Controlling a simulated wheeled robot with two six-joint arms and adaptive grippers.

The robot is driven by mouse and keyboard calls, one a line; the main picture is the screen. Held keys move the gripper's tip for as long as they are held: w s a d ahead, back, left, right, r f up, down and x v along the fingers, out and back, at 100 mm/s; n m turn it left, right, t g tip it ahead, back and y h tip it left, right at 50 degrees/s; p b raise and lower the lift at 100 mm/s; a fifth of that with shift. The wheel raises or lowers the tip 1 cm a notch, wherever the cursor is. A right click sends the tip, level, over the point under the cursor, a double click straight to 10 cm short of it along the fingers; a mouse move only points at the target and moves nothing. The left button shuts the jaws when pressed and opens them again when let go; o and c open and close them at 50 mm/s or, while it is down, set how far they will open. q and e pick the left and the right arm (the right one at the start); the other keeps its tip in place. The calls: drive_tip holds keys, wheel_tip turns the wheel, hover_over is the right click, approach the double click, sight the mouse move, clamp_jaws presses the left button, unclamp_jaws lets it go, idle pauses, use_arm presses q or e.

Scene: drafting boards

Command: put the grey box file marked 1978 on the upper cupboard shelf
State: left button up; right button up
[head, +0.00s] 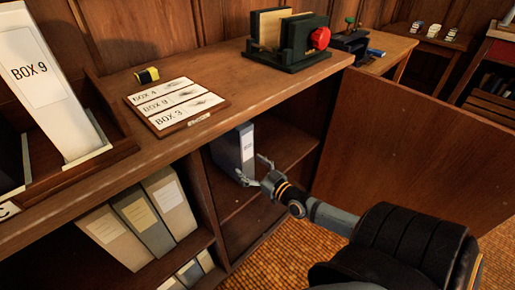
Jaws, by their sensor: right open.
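A grey-blue box file (228,152) with a pale spine label stands upright inside the open cupboard (288,148), at its left side on what looks like the upper shelf (284,150). The label's writing is too small to read, so I cannot confirm 1978. My right gripper (255,169) is open at the file's near lower edge, with one finger to the right of the spine and the other low in front of it. I cannot tell whether either finger touches it. My left gripper is not in view.
Several box files (140,222) fill the left compartment. The worktop holds a wooden label board (178,104), a tape measure (147,75), a large white box file (48,85) and a dark rack (288,50).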

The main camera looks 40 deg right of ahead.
drive_tip(key=s+p, duration=0.1)
drive_tip(key=s, duration=0.3)
drive_tip(key=shift+s+d+r, duration=0.1)
drive_tip(key=shift+s, duration=0.1)
drive_tip(key=s+a+f+n+g+y, duration=0.15)
drive_tip(key=s+a+f+g, duration=0.35)
drive_tip(key=a+f+g, duration=0.5)
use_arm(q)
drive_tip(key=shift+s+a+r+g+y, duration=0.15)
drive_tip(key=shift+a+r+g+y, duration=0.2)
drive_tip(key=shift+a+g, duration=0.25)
use_arm(e)
drive_tip(key=s+a+f+m+g+h, duration=0.1)
drive_tip(key=s+f+g, duration=0.1)
drive_tip(key=s, duration=0.5)
drive_tip(key=s+a+f+m+g+h, duration=0.1)
drive_tip(key=s+a+f+g, duration=0.1)
drive_tip(key=s, duration=0.4)
drive_tip(key=f+g, duration=0.1)
drive_tip(key=g, duration=0.1)
drive_tip(key=shift+s+a+f+g+h, duration=0.2)
drive_tip(key=shift+s+a+g+h, duration=0.05)
drive_tip(key=shift+s+g+h, duration=0.15)
use_arm(q)
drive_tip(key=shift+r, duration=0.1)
drive_tip(key=shift+p, duration=0.9)
use_arm(e)
drive_tip(key=shift+w+d, duration=0.1)
